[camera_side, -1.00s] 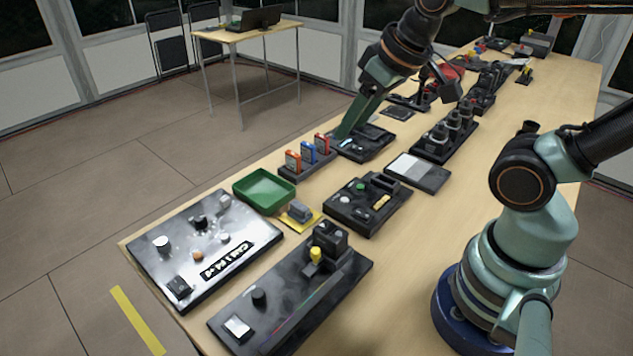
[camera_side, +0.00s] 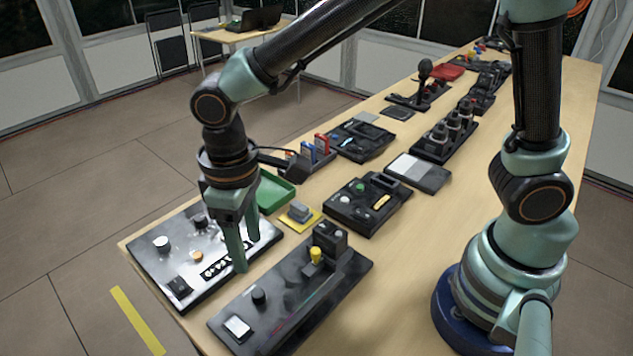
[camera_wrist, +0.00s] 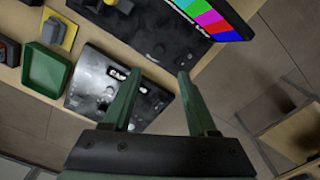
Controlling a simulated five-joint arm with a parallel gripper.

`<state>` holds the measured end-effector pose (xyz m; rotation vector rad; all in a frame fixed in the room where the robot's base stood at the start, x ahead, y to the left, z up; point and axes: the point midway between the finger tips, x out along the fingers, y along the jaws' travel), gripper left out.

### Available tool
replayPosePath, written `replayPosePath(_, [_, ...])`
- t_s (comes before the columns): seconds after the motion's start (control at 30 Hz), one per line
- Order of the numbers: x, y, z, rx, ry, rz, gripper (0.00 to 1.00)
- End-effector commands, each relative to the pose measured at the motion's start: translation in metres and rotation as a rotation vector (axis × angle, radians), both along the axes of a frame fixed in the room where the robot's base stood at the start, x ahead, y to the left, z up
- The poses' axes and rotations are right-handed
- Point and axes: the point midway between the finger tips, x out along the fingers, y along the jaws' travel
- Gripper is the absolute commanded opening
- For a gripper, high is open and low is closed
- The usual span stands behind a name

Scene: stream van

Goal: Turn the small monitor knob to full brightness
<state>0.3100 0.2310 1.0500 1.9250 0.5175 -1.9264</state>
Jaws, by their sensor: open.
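A black monitor panel (camera_side: 290,290) lies at the near end of the table. It carries a small black knob (camera_side: 259,297), a white square button (camera_side: 238,327) and a yellow-topped part (camera_side: 316,255). In the wrist view the panel (camera_wrist: 135,35) shows a screen with colour bars (camera_wrist: 213,18) and a dark round knob (camera_wrist: 158,48). I cannot tell the knob's setting. My gripper (camera_side: 246,254) is open and empty, pointing down near the silver panel's right edge, to the upper left of the black knob. In the wrist view the fingertips (camera_wrist: 159,72) are apart, below the knob in the picture.
A silver control panel (camera_side: 150,265) with knobs lies left of the black panel, partly hidden by my gripper. A green tray (camera_side: 275,193), a yellow plate (camera_side: 300,226) and a black button box (camera_side: 365,222) stand behind. The floor is beyond the table's left edge.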

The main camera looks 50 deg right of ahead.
Motion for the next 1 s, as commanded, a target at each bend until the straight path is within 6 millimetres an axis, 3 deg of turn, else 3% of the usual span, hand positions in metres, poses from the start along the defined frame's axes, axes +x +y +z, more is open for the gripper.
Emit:
replayPosePath(0.17, [-0.001,-0.001,-0.020,-0.002,0.003,-0.001,0.59])
replayPosePath(0.6, [-0.001,-0.001,-0.099,-0.002,0.003,-0.002,0.59])
replayPosePath(0.8, [0.000,-0.001,-0.116,-0.001,0.001,-0.002,0.59])
replayPosePath(1.0, [0.000,-0.001,-0.119,0.001,-0.002,-0.002,0.59])
